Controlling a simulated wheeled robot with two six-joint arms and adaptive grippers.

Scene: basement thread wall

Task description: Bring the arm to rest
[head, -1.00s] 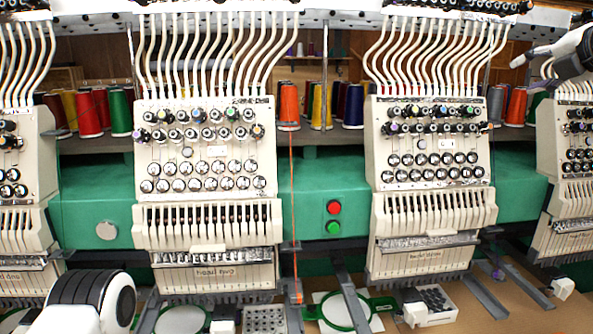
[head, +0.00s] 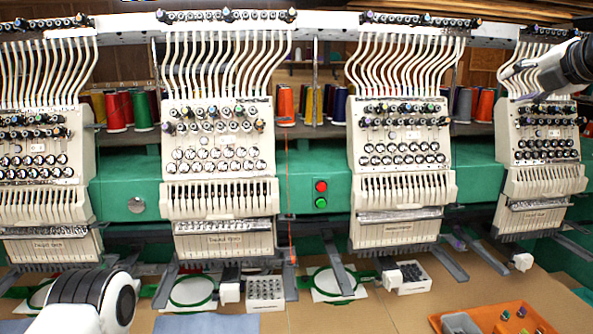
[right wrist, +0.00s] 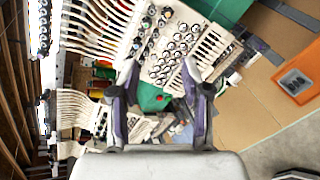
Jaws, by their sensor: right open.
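My right gripper (head: 508,83) is in the upper right of the head view, in front of the rightmost embroidery head and its white thread tubes. Its arm comes in from the right edge. In the right wrist view the gripper (right wrist: 163,85) has its two fingers apart, with nothing between them; the machine shows behind, tilted. My left gripper is outside the view; only a white and black part of my left arm shows at the lower left of the head view.
The embroidery heads (head: 218,150) stand in a row on a green machine body (head: 330,192). Thread cones (head: 286,104) stand behind them. An orange tray (head: 560,328) lies on the table at lower right, also in the right wrist view (right wrist: 296,78). Bare table lies left of the tray.

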